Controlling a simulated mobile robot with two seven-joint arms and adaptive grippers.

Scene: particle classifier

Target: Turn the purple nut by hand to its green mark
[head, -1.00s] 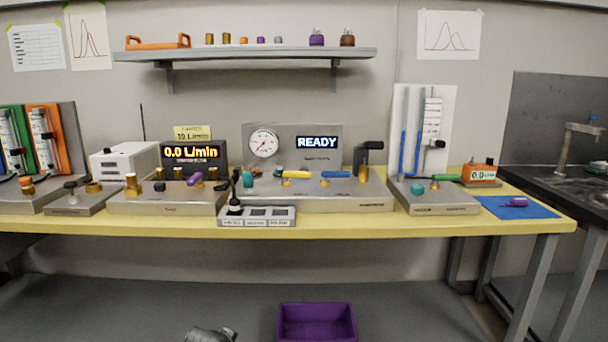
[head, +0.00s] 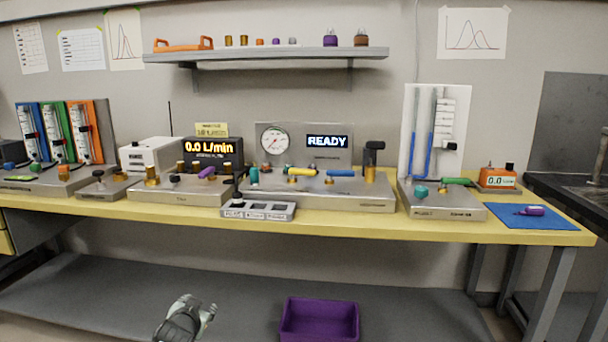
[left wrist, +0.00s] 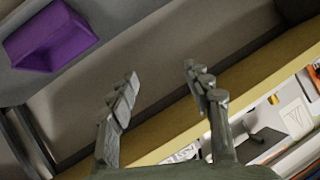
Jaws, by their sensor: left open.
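A small purple part (head: 207,173) sits on the grey unit with the "0.0 L/min" display; it may be the purple nut, but it is too small to tell. Another small purple piece (head: 531,210) lies on the blue mat at the right end of the bench. No green mark can be made out. My left gripper (head: 208,308) is low in front of the bench, well apart from both purple pieces. In the left wrist view, its two fingers (left wrist: 161,80) are spread with nothing between them. My right gripper is not in view.
The yellow bench top (head: 330,219) carries several instrument units, with a small grey box (head: 258,211) near its front edge. An open purple bin (head: 319,322) is below the bench. A shelf (head: 265,55) hangs on the wall above. A dark sink counter (head: 575,200) stands at right.

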